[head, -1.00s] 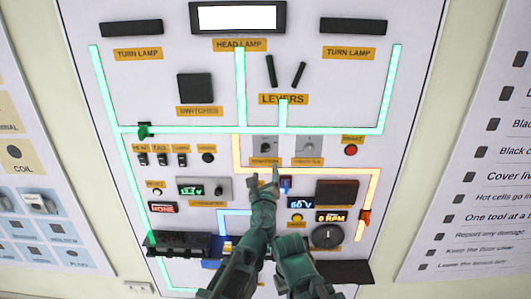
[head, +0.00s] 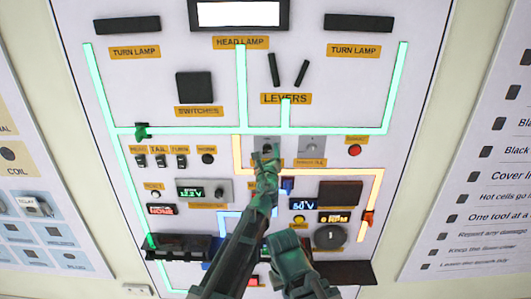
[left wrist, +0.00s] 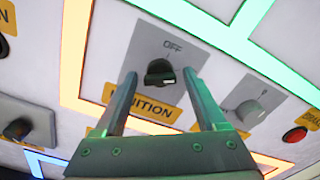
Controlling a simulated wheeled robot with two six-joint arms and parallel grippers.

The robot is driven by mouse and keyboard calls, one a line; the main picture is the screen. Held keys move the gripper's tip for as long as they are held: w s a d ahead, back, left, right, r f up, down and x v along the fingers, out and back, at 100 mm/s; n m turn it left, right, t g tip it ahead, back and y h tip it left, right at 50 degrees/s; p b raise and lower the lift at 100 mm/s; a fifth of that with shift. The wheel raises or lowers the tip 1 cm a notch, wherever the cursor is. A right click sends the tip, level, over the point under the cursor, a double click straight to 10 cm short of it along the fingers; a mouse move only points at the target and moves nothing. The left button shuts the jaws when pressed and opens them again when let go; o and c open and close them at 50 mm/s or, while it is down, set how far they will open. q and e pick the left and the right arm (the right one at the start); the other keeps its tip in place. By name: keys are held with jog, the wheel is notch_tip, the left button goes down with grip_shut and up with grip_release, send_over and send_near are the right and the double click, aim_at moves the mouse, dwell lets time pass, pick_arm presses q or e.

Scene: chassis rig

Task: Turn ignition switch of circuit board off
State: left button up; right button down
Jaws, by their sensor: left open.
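The ignition switch (left wrist: 159,73) is a dark round knob on a grey plate on the upright circuit board (head: 330,90). OFF is printed above the knob in the left wrist view, and its pale mark points to the right, away from OFF. In the head view the knob (head: 267,147) shows just above my left gripper (head: 266,158). In the left wrist view my left gripper (left wrist: 165,84) is open, with one finger on each side of the knob; contact is unclear. The ignition label (left wrist: 150,107) is partly hidden. My right arm is low in the head view; its fingers cannot be made out.
The throttle knob (left wrist: 248,111) sits on a plate just right of the ignition, with a red button (left wrist: 294,134) beyond. An orange lit line (left wrist: 72,50) runs around these plates. Two black levers (head: 288,71) stand above. Gauges and small displays (head: 303,205) sit below.

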pick_arm(q)
grip_shut()
dwell(0.3)
jog(key=n, duration=0.5)
jog(key=shift+s+n, duration=0.1)
jog(key=shift+n, duration=0.3)
jog(key=n, duration=0.5)
jog(key=shift+n, duration=0.7)
grip_release()
jog(key=shift+r, duration=0.1)
